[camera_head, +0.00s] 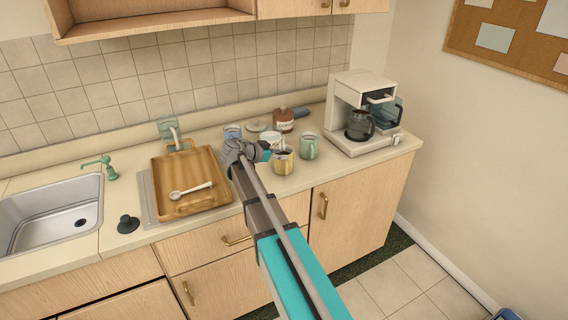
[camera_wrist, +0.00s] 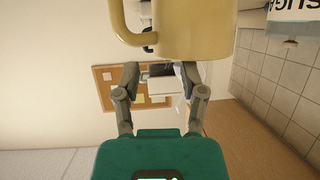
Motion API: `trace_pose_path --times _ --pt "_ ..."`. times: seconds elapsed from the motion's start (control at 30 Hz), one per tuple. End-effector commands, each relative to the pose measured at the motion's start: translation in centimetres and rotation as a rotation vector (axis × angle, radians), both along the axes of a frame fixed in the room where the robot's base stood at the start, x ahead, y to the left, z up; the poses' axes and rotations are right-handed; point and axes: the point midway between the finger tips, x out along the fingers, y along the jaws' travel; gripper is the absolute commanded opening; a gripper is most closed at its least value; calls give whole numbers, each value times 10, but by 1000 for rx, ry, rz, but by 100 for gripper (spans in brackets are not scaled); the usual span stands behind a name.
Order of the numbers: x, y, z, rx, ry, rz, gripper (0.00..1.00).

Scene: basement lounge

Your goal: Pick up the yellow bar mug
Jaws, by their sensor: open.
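The yellow bar mug (camera_head: 285,163) stands on the counter near its front edge in the head view, just right of my gripper (camera_head: 265,150). In the wrist view the yellow mug (camera_wrist: 195,30) fills the top middle, cut off by the frame, with its handle at the left. My gripper (camera_wrist: 160,72) shows there with its two fingers spread apart and nothing gripped. The mug's edge meets the right fingertip in the picture; I cannot tell whether they touch.
A coffee maker (camera_head: 345,105) is at right. A wooden tray (camera_head: 170,165) holding a spoon lies left.

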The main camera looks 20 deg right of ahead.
Motion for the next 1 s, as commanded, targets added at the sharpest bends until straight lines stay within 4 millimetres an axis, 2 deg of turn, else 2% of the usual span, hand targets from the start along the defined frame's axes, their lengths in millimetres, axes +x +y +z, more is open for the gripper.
trace_pose_path --times 0.2,0.37,0.97,1.0 --pt "4 -25 -13 0 0 -2 53" --pt "5 -36 -16 0 -1 -1 53" --pt "5 -38 -16 0 -1 -1 53" --pt "5 -38 -16 0 -1 -1 46"
